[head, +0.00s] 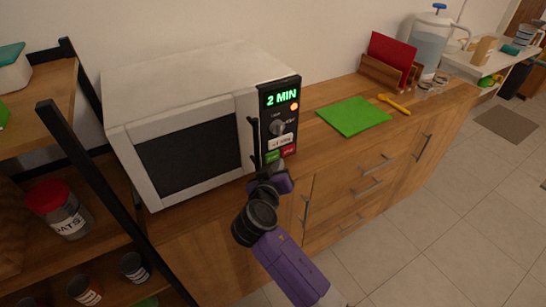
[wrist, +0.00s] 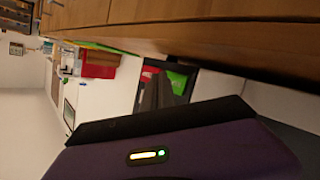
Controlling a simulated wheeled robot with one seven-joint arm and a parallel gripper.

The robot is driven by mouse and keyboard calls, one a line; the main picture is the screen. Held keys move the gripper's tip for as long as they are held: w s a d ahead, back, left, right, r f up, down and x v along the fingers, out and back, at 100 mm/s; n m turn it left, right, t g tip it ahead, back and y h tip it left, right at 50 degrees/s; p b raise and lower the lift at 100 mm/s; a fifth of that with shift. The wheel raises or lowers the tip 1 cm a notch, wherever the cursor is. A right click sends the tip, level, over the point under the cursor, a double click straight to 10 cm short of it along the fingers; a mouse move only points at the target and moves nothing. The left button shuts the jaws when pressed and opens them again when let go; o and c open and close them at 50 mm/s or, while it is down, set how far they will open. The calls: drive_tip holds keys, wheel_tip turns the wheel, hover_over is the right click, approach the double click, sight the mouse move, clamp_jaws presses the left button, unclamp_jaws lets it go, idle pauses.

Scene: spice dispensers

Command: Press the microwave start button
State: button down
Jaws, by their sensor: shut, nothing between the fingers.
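The white microwave (head: 190,65) stands on the wooden counter with its door closed. Its black control panel (head: 266,102) has a lit display reading 2 MIN, a round knob, and a green start button (head: 272,157) beside a red button (head: 289,150) at the bottom. My gripper (head: 264,168) is shut and empty, just in front of and below the green button. In the wrist view the grey fingers (wrist: 164,94) lie close to the green button (wrist: 178,80) and red button (wrist: 150,72). Whether the fingertips touch the button is unclear.
A green board (head: 354,115), a yellow utensil (head: 394,104) and a wooden rack with a red sheet (head: 392,55) lie right of the microwave. A black-framed shelf (head: 75,150) with jars stands close on the left. Drawers with handles (head: 370,187) are below.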

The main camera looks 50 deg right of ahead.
drive_tip(key=s, duration=0.2)
drive_tip(key=s+a+p, duration=0.1)
drive_tip(key=s, duration=0.2)
drive_tip(key=shift+a, duration=0.2)
idle(1.0)
drive_tip(key=s+a+f+n+t+y, duration=0.2)
drive_tip(key=s+a+f+n+y, duration=0.15)
drive_tip(key=s+a, duration=0.4)
drive_tip(key=s+a+f+n+t+y, duration=0.25)
drive_tip(key=s+a+f+y, duration=0.25)
drive_tip(key=s+a, duration=0.25)
drive_tip(key=s+a+r+t+y, duration=0.1)
drive_tip(key=s+a+r+y, duration=0.1)
drive_tip(key=s+r, duration=0.5)
drive_tip(key=s+a+r+t+y, duration=0.2)
drive_tip(key=s+a+r, duration=0.2)
drive_tip(key=s+r, duration=0.3)
drive_tip(key=shift+s, duration=0.3)
